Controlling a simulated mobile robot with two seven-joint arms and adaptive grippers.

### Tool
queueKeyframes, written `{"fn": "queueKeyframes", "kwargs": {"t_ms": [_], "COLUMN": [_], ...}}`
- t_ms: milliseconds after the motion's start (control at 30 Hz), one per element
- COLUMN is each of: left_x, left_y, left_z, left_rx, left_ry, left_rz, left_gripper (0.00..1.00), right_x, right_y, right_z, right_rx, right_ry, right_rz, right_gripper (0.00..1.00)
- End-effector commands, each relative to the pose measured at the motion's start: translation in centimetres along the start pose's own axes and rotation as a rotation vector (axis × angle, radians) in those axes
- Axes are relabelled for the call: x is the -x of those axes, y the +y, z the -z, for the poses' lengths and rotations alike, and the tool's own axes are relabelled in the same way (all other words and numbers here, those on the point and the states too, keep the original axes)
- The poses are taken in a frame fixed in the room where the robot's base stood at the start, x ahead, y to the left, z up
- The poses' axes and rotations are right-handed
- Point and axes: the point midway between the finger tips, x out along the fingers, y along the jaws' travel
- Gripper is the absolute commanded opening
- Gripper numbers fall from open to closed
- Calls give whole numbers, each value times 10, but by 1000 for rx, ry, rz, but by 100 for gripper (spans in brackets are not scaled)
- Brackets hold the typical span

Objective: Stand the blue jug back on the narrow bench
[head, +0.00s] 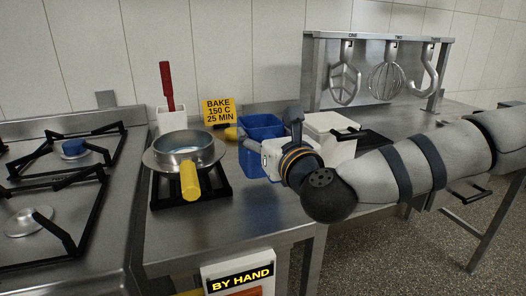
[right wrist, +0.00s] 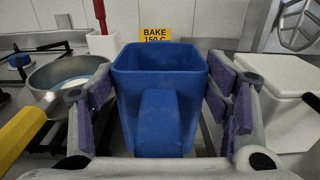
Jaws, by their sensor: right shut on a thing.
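The blue jug (head: 252,162) is upright over the narrow steel bench (head: 235,222), to the right of the pan. My right gripper (head: 276,142) is shut on it, coming in from the right. In the right wrist view the blue jug (right wrist: 160,115) sits between the purple-padded fingers (right wrist: 168,105), its handle side facing the camera. I cannot tell whether the jug's base touches the bench. My left gripper is out of view.
A pan (head: 185,152) with a yellow handle stands on a black trivet left of the jug. A white lidded box (head: 325,126) is close on the right. Behind are a yellow bake sign (head: 217,111) and a white holder (head: 171,121). The front of the bench is clear.

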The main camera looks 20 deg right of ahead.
Motion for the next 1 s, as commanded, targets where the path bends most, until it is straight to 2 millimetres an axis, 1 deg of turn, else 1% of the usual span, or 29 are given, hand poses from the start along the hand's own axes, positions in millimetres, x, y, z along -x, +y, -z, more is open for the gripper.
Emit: {"fn": "queueKeyframes", "kwargs": {"t_ms": [100,200,233,467,567,600,667,1000], "left_x": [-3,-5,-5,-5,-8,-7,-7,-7], "left_y": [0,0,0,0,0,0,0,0], "left_z": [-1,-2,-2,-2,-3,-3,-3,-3], "left_rx": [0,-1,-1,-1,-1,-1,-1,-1], "left_ry": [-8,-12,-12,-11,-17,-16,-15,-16], "left_rz": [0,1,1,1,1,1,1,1], "left_gripper": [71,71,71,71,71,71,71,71], "right_x": [-10,-9,-9,-8,-9,-8,-8,-8], "right_y": [1,1,1,1,1,1,1,1], "right_z": [12,32,35,35,39,38,38,38], "right_rx": [1,2,1,0,0,0,0,1], "right_ry": [0,2,0,-4,-2,-2,-2,-3], "right_rz": [-1,0,-1,-1,0,0,0,0], "right_gripper": [42,42,42,42,42,77,91,91]}}
